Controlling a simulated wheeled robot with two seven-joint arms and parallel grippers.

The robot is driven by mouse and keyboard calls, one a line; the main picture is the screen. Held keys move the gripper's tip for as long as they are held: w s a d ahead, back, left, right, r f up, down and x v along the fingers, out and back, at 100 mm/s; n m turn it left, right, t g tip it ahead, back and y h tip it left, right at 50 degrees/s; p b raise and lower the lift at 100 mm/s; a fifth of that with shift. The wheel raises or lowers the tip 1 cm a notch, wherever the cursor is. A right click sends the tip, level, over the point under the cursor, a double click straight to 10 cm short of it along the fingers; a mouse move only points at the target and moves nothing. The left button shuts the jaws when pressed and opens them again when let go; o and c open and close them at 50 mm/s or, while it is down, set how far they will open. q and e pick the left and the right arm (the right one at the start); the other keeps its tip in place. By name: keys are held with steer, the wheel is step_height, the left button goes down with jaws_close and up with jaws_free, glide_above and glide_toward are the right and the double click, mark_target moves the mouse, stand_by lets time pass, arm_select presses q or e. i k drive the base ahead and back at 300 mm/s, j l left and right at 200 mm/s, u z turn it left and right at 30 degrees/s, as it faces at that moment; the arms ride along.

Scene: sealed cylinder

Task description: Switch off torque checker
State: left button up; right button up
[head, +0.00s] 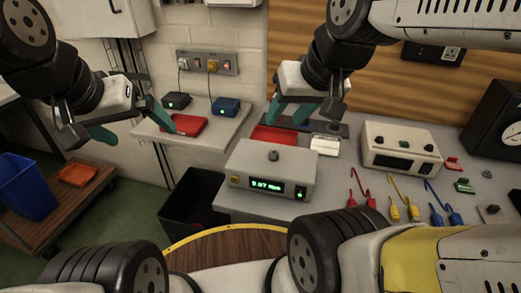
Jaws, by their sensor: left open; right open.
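The torque checker (272,169) is a pale grey box with a dark knob on top, on the bench. Its display (266,186) glows green with digits. A green-lit switch (300,193) is at the right of its front face, and a yellow part is at the left. My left gripper (133,135) is open and empty, left of the checker, in front of the small shelf. My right gripper (287,112) is open and empty, above and behind the checker, over a red tray. Neither gripper touches the checker.
A second grey instrument (402,149) stands right of the checker. Red, yellow and blue leads (404,200) lie on the bench before it. A red tray (183,124) and two small boxes sit on the left shelf. A black bin (192,205) is below. Wall sockets (207,62) are behind.

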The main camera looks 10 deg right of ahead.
mark_target(300, 193)
steer(key=k+l+z, duration=0.25)
steer(key=k+l, duration=0.4)
steer(key=k, duration=0.1)
